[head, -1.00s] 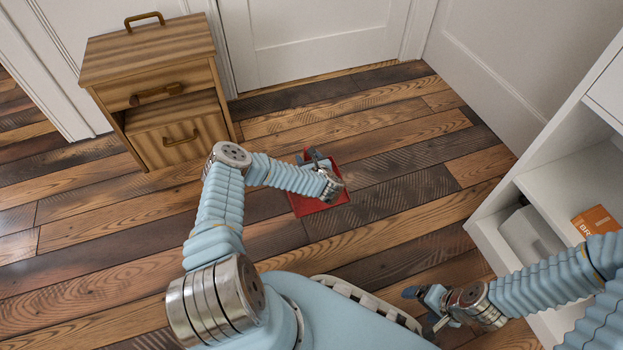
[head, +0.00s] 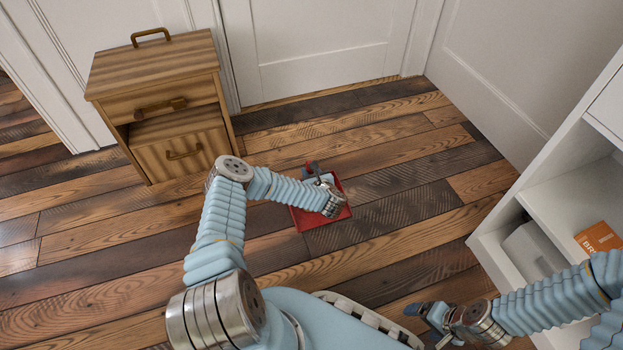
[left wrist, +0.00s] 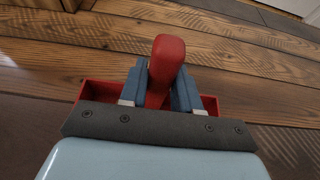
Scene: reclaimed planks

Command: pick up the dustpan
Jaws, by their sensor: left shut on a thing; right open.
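The red dustpan (head: 305,219) is in the middle of the head view, at or just above the plank floor; I cannot tell whether it touches. My left gripper (head: 318,176) is over it and hides part of the pan. In the left wrist view the left gripper (left wrist: 160,92) has its two blue fingers shut on the dustpan's red handle (left wrist: 168,58), and red pan edges show on both sides behind it. My right gripper (head: 420,309) is open and empty at the lower right of the head view.
A striped wooden cabinet (head: 158,75) with handles stands at the upper left. A white shelf unit (head: 560,187) with a grey bin (head: 535,250) and an orange box (head: 597,238) stands at the right. The floor around the dustpan is clear.

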